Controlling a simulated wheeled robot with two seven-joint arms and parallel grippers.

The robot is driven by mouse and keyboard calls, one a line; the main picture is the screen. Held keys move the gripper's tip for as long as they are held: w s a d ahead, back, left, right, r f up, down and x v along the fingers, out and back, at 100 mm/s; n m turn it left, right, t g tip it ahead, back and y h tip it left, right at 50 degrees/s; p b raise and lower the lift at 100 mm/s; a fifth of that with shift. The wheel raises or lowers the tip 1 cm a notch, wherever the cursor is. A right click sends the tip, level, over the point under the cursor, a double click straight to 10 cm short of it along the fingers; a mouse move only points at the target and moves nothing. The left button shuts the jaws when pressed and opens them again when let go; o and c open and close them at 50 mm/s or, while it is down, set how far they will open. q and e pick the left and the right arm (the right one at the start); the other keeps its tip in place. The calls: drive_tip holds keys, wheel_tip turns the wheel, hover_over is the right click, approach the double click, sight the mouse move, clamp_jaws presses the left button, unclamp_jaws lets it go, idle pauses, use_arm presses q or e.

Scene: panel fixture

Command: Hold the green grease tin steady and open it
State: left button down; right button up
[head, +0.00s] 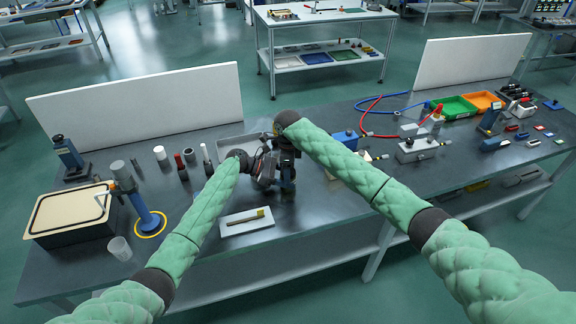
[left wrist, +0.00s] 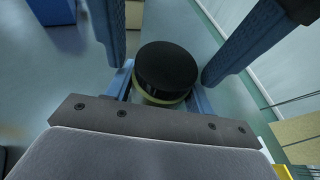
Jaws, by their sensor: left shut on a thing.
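The tin shows in the left wrist view as a round black lid (left wrist: 166,68) above a pale yellow-green body (left wrist: 158,98). My left gripper (left wrist: 160,90) is shut on the body, a light blue finger on each side. My right gripper's textured blue fingers (left wrist: 160,55) reach in from the top of that view. They stand either side of the lid, with a visible gap on both sides. In the head view my left gripper (head: 268,172) and right gripper (head: 287,186) meet above the bench, and I cannot make out the tin between them.
A grey tray (head: 238,144) lies behind the grippers. A white tray (head: 247,222) with a yellowish bar lies in front. A blue post fixture (head: 148,216) and clear cup (head: 120,248) stand left. Hoses and a valve block (head: 415,148) lie right. White panels (head: 140,103) edge the back.

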drive_tip(key=shift+c, duration=0.3)
drive_tip(key=c, duration=0.9)
drive_tip(key=o, duration=1)
drive_tip(key=shift+o, duration=0.2)
drive_tip(key=shift+r, duration=0.1)
drive_tip(key=shift+r, duration=2.2)
use_arm(q)
drive_tip(key=shift+c, duration=2.3)
unclamp_jaws()
drive_tip(key=shift+a, duration=0.1)
use_arm(e)
drive_tip(key=shift+f, duration=0.1)
